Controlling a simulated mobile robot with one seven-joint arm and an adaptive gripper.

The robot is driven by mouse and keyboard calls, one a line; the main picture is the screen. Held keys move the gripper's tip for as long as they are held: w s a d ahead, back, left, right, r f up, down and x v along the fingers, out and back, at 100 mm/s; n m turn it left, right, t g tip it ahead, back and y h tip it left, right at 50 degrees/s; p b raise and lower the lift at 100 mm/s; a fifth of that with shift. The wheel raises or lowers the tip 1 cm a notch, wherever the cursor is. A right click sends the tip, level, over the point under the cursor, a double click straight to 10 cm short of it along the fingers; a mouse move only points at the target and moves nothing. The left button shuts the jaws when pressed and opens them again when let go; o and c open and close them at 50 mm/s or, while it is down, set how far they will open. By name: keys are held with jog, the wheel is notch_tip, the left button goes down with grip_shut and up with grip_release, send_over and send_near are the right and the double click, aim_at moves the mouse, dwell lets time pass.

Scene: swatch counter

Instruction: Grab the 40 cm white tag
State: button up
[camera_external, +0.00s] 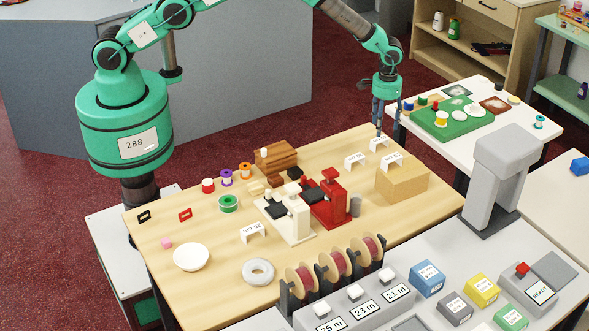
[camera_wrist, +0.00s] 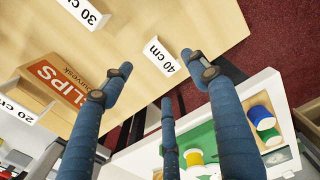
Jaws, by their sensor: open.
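The white tag printed "40 cm" (camera_wrist: 160,57) stands near the table edge in the wrist view, seen between and beyond my fingertips. In the external view a white tag (camera_external: 379,144) at the far edge of the wooden table lies just below my gripper (camera_external: 380,122); its print is too small to read there. My gripper's blue fingers are spread in the wrist view (camera_wrist: 158,72), with nothing between them. I cannot tell whether a fingertip touches the tag.
A "30 cm" tag (camera_wrist: 83,13) and a "20 cm" tag (camera_wrist: 17,113) stand nearby. A cardboard clips box (camera_external: 402,186) sits close by on the wooden table (camera_external: 330,170). A white table with a green mat (camera_external: 440,128) stands beyond the edge.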

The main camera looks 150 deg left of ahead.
aim_at(381, 140)
jog(key=shift+f, duration=1.35)
jog(key=shift+d+f, duration=0.1)
jog(key=shift+f, duration=2.5)
jog(key=c, duration=1)
